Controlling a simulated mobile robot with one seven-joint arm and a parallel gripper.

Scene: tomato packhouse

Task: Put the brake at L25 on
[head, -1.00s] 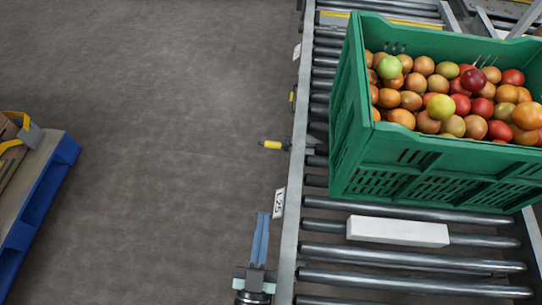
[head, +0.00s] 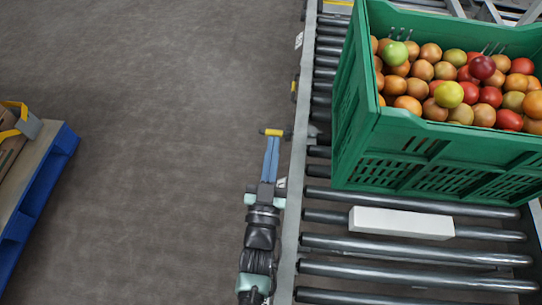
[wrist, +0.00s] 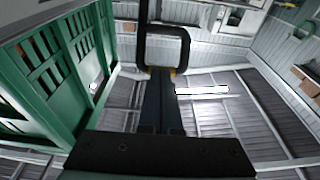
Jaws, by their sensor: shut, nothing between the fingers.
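The brake lever has a yellow grip (head: 270,132) on a dark rod, sticking out to the left from the conveyor's side rail. The label plate (head: 281,183) on the rail is mostly hidden behind my gripper now; it read L25 earlier. My gripper (head: 271,142) is shut and empty, its blue fingers pointing away from me with the tips at the yellow grip's near side. I cannot tell whether they touch it.
A green crate (head: 350,140) full of tomatoes stands on the roller conveyor to the right. A white block (head: 400,223) lies on the rollers nearer me. Another small yellow-tipped part (head: 293,89) sits farther along the rail. A blue pallet (head: 45,185) is at left; the floor between is clear.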

